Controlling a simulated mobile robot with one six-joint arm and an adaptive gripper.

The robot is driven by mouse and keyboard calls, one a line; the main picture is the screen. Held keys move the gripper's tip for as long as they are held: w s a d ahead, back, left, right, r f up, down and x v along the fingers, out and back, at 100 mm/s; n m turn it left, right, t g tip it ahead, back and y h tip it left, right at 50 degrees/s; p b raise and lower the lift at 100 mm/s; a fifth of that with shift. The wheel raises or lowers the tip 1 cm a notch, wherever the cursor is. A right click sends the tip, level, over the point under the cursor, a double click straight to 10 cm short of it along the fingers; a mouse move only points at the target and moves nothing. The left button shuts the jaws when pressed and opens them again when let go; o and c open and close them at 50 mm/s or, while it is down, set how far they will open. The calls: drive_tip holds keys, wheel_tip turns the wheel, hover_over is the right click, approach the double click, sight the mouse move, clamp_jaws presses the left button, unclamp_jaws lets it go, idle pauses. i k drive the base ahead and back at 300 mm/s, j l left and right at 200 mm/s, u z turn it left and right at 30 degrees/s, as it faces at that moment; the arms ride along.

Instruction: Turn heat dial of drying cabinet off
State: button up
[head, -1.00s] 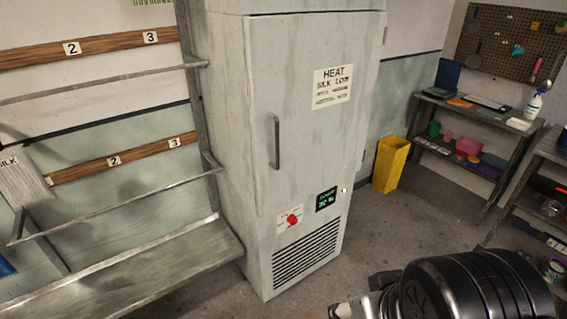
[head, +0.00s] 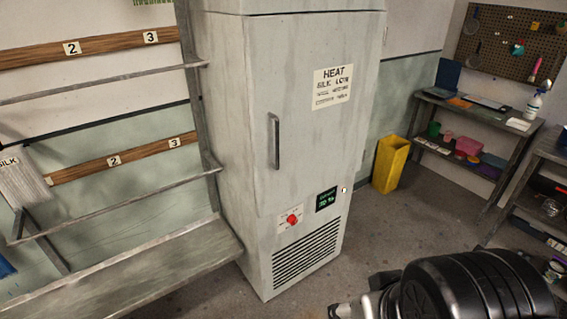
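The drying cabinet (head: 245,110) is a tall grey-white metal unit in the middle of the head view, with its door shut. Its red heat dial (head: 292,219) sits on a small white plate low on the front. The dial's exact setting is too small to read. A dark display (head: 327,199) with green text is to the right of the dial, its words unclear. A black part of my arm shows at the bottom right, apart from the cabinet. My gripper's fingertips are not clearly visible.
A metal rack with a slanted shelf (head: 170,272) stands close against the cabinet's left side. A yellow bin (head: 391,164) is on the floor to the right. A bench (head: 470,110) with several items stands along the right wall. The floor before the cabinet's right side is clear.

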sight(292, 219)
drive_tip(key=i+j, duration=0.1)
drive_tip(key=i, duration=0.25)
drive_tip(key=i+j+z, duration=0.15)
drive_tip(key=i, duration=0.25)
drive_tip(key=i+j, duration=0.15)
drive_tip(key=i, duration=0.2)
